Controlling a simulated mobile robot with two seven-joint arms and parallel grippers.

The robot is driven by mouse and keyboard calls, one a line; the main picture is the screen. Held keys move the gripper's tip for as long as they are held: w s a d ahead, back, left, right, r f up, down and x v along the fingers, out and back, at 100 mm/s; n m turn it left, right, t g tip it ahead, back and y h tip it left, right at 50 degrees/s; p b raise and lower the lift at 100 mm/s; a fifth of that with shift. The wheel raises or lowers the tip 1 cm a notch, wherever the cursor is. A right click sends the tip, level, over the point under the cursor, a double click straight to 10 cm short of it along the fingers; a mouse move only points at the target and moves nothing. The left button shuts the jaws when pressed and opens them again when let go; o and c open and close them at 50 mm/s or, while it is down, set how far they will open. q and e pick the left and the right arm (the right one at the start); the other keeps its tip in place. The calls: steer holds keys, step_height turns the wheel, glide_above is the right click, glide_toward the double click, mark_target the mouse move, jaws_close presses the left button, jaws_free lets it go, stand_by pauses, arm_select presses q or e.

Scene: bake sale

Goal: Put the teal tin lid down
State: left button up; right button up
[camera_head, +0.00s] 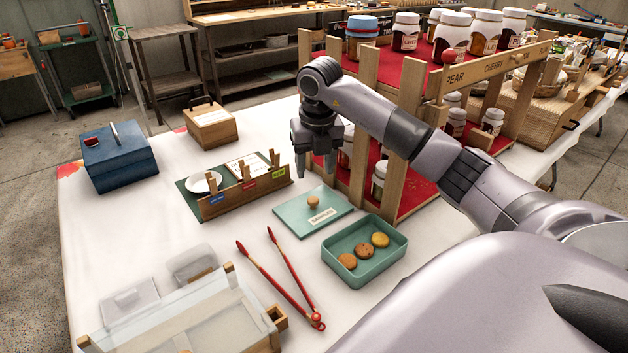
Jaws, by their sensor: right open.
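The teal tin lid (303,219), with a round wooden knob and a "SAMPLES" label, lies flat on the white-covered table. It sits behind and left of the open teal tin (365,260), which holds 3 cookies. My right gripper (316,172) is above the lid's far side, pointing down. Its fingers are apart and nothing is between them; it is clear of the knob. My left gripper is not in view.
Red tongs (290,285) lie left of the tin. A wooden rack (357,150) with jars stands right of the gripper. A card holder (243,196), wooden box (210,127), blue box (120,163) and clear case (190,318) stand to the left.

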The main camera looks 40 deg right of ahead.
steer(key=r, duration=0.2)
steer(key=shift+s+a+r, duration=0.15)
steer(key=shift+s+r, duration=0.05)
steer(key=shift+r, duration=0.2)
stand_by(0.3)
